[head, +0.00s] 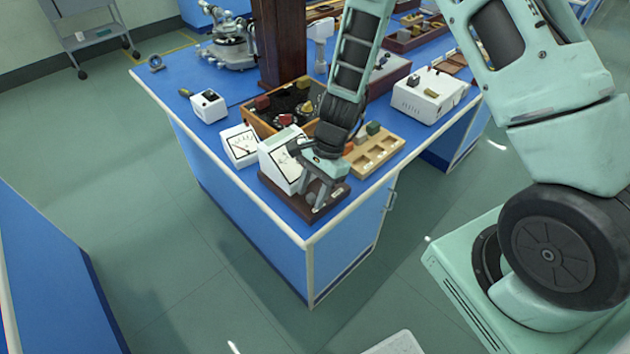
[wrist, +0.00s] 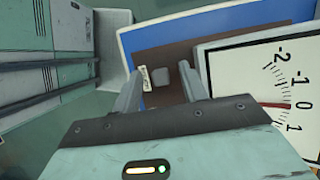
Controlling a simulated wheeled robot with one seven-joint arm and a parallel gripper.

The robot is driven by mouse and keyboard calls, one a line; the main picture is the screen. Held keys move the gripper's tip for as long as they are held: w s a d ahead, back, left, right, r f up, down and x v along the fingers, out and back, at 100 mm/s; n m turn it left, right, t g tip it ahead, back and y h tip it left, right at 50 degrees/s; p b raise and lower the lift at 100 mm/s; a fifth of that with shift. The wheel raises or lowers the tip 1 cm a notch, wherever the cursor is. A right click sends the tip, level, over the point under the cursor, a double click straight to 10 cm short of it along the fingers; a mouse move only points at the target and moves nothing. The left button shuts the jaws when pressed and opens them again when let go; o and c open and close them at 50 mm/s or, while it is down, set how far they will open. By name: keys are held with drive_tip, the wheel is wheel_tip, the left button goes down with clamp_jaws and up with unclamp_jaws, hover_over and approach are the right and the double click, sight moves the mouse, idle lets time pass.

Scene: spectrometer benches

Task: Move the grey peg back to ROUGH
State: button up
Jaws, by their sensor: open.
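The grey peg (wrist: 160,76) shows in the wrist view as a small squarish grey shape over a dark brown board (wrist: 165,47). It lies between the fingers of my gripper (wrist: 163,88), which is open, with a gap on each side. A small pale label beside the left finger is too small to read. In the head view my gripper (head: 318,197) points down over the brown board (head: 335,198) at the bench's near corner. The peg is not clear there, hidden by the fingers. I cannot read the word ROUGH anywhere.
A white dial meter (head: 282,165) stands on the board close beside my gripper; its face (wrist: 270,75) fills the wrist view's right. A second meter (head: 240,146) stands left. A light wooden compartment tray (head: 378,158) is right. The blue bench (head: 290,225) ends just in front.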

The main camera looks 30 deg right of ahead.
drive_tip(key=v, duration=1.7)
drive_tip(key=shift+r, duration=0.25)
drive_tip(key=s+a+r+n+h, duration=0.1)
drive_tip(key=s+a+r+n, duration=0.1)
drive_tip(key=s+a+n, duration=0.2)
drive_tip(key=s+a+r+n+t+h, duration=0.1)
drive_tip(key=s+a+n, duration=0.3)
drive_tip(key=s+n, duration=0.6)
drive_tip(key=s+a+r+n+h, duration=0.1)
drive_tip(key=s+a+r+n, duration=0.3)
drive_tip(key=s+n, duration=0.4)
drive_tip(key=shift+a+h, duration=0.4)
drive_tip(key=shift+a, duration=0.1)
